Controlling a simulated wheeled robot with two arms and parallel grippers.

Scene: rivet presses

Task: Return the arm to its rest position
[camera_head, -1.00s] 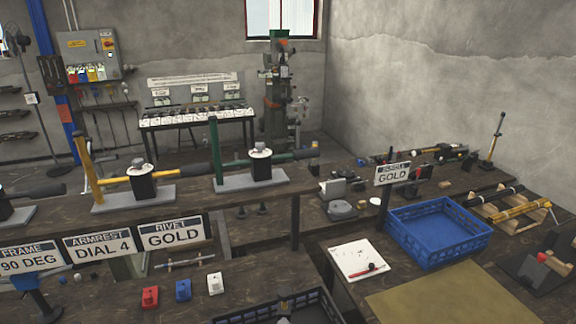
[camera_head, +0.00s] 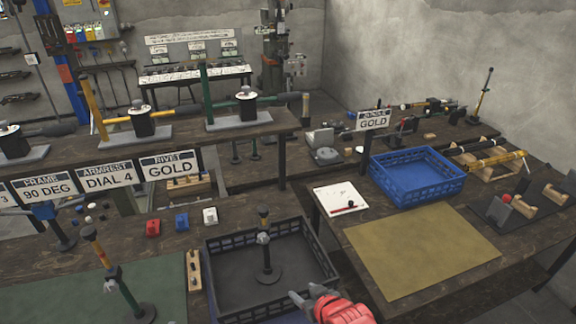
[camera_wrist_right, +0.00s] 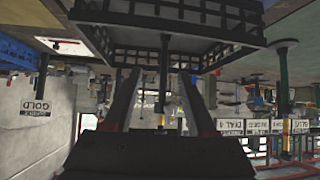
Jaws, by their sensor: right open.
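My right gripper (camera_head: 301,296) shows at the bottom of the head view, with grey fingers on a red arm part. It is open and nothing shows between its fingers. It is by the front right corner of a black crate (camera_head: 322,252). In the right wrist view the gripper's two dark fingers (camera_wrist_right: 158,80) stand apart, and the scene appears upside down with the crate (camera_wrist_right: 165,38) beyond them. A post on a round black base (camera_head: 266,273) stands inside the crate, clear of the fingers in the head view. My left gripper is not in view.
A blue crate (camera_head: 455,187) and a tan mat (camera_head: 425,250) are on the right table. A post with a round base (camera_head: 139,312) stands on the green mat (camera_head: 60,300) at left.

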